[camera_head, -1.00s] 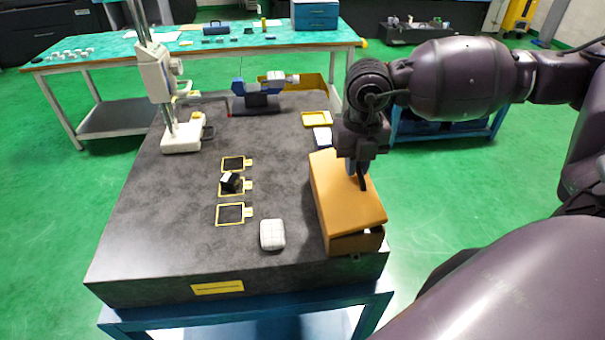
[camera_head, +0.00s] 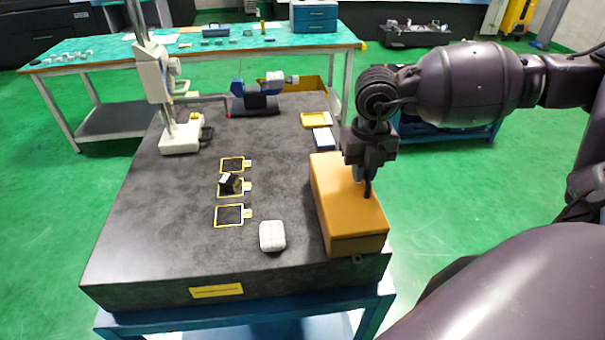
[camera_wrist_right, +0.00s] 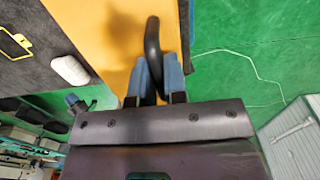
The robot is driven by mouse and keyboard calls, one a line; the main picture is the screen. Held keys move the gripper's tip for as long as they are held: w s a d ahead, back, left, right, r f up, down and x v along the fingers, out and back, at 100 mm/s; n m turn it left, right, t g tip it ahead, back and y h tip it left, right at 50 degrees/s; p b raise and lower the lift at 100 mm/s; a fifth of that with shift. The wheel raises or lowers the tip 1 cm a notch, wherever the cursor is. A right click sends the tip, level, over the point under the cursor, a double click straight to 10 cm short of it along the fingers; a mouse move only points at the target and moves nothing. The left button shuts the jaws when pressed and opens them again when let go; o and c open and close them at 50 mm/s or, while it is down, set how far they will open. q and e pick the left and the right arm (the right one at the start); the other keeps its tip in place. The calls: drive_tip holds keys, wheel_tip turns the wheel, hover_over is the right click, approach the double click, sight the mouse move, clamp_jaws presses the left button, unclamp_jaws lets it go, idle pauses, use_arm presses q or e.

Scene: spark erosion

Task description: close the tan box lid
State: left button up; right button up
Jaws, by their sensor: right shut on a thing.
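The tan box (camera_head: 355,246) stands at the right front edge of the dark stone table. Its lid (camera_head: 340,195) lies flat on it, with no open gap showing at the front; it also fills the upper middle of the right wrist view (camera_wrist_right: 110,35). My right gripper (camera_head: 361,176) is over the lid's right side. Its blue-grey fingers (camera_wrist_right: 158,78) are shut on a dark curved handle (camera_wrist_right: 152,45) at the lid. The handle's lower part is hidden between the fingers. My left gripper is not in view.
A white rounded block (camera_head: 272,236) lies just left of the box. Yellow-framed dark squares (camera_head: 229,215) and a small black block (camera_head: 229,182) are further left. A yellow tray (camera_head: 316,119) is behind the box. The table's left front is clear.

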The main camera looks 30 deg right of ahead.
drive_tip(key=o, duration=0.6)
drive_tip(key=shift+r, duration=0.15)
drive_tip(key=shift+r+p, duration=1.7)
drive_tip(key=shift+r, duration=1.7)
drive_tip(key=shift+s, duration=0.1)
